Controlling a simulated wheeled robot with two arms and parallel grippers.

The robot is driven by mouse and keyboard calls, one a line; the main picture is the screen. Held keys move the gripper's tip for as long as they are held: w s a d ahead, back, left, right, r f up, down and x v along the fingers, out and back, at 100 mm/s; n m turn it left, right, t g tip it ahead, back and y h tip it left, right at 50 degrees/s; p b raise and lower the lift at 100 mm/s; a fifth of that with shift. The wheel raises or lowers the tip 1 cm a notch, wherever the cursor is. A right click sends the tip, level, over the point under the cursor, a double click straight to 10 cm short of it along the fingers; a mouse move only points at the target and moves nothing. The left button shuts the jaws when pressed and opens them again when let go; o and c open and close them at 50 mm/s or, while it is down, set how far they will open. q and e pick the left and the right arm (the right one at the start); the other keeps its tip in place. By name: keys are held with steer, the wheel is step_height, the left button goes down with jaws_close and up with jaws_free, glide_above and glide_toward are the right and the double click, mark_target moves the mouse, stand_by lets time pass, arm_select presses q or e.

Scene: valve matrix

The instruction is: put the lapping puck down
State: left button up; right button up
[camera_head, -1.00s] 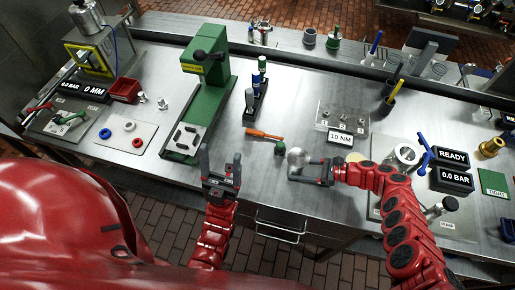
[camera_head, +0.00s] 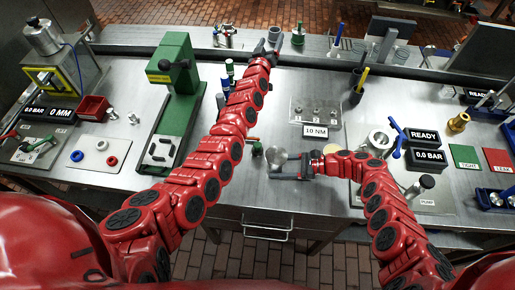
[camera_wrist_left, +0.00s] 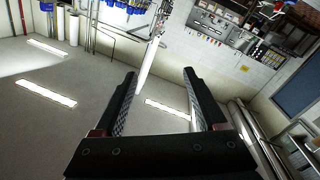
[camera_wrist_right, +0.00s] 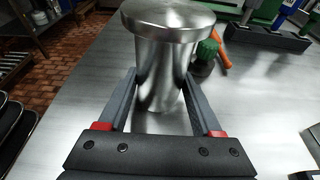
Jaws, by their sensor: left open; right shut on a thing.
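The lapping puck (camera_head: 278,157) is a shiny metal cylinder with a wide round top, near the table's front edge. My right gripper (camera_head: 300,168) is shut on it. In the right wrist view the fingers clasp the body of the puck (camera_wrist_right: 170,65) below its wide top, and it looks upright. Its base is at or close to the table; I cannot tell if it touches. My left gripper (camera_head: 267,47) is open and empty at the table's back edge. In the left wrist view its fingers (camera_wrist_left: 160,80) are spread with nothing between them.
A green-capped item (camera_head: 257,149) and an orange-handled tool (camera_wrist_right: 221,48) lie close beside the puck. A valve fixture (camera_head: 381,138) stands right. Bare table surrounds the puck's front.

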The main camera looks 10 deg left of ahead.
arm_select(q)
steer(key=s+d+m+g+h, duration=0.2)
steer(key=d+m+g+h, duration=0.35)
steer(key=d, duration=0.55)
steer(key=m+g+y, duration=0.6)
steer(key=g+y, duration=0.2)
steer(key=g, duration=0.5)
glide_toward(257, 144)
steer(key=shift+s+d+f+n, duration=0.15)
steer(key=shift+f, duration=0.3)
steer(key=shift+s+d+f+n, duration=0.1)
steer(key=shift+s+d+f, duration=0.05)
steer(key=shift+f, duration=0.3)
step_height(257, 144, down, 9)
steer(key=shift+w+a+r, duration=0.1)
steer(key=shift+r, duration=0.05)
jaws_close()
